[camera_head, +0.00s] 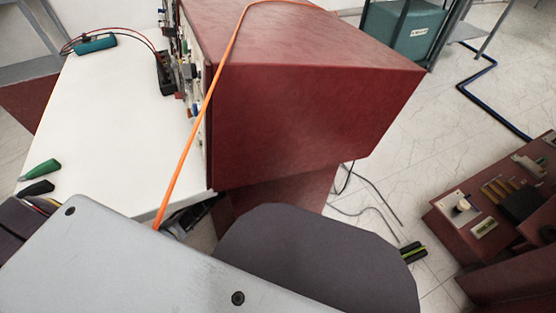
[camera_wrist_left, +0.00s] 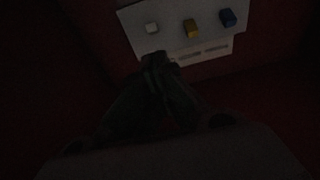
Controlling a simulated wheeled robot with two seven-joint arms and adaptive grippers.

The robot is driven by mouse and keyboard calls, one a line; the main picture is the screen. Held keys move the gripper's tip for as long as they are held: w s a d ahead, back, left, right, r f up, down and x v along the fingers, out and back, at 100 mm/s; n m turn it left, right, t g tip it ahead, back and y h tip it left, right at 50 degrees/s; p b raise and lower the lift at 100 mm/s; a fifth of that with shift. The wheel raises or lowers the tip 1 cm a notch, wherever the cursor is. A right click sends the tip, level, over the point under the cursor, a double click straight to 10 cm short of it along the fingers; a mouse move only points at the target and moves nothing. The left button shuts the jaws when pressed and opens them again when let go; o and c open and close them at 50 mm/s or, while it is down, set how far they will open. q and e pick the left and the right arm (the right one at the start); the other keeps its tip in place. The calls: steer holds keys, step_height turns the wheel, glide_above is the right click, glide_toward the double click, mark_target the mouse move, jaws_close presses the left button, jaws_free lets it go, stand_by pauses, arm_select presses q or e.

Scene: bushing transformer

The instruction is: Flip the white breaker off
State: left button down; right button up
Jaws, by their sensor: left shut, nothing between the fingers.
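In the left wrist view, which is very dark, a light panel (camera_wrist_left: 140,40) carries a white breaker (camera_wrist_left: 152,28), a yellow breaker (camera_wrist_left: 191,28) and a blue breaker (camera_wrist_left: 228,17) in a row. My left gripper (camera_wrist_left: 160,62) is shut and empty, with its fingertips just below the white breaker in the picture. I cannot tell whether they touch the panel. The position of the white lever is too dim to read. In the head view the breakers cannot be made out, and neither gripper can be identified.
A teal meter (camera_head: 95,43) and green-handled probe (camera_head: 40,170) lie on the table. Another red control panel (camera_head: 490,195) is at right.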

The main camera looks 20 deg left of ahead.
arm_select(q)
steer(key=shift+v, duration=1.95)
steer(key=shift+a+f, duration=0.1)
arm_select(e)
steer(key=shift+f, duration=0.1)
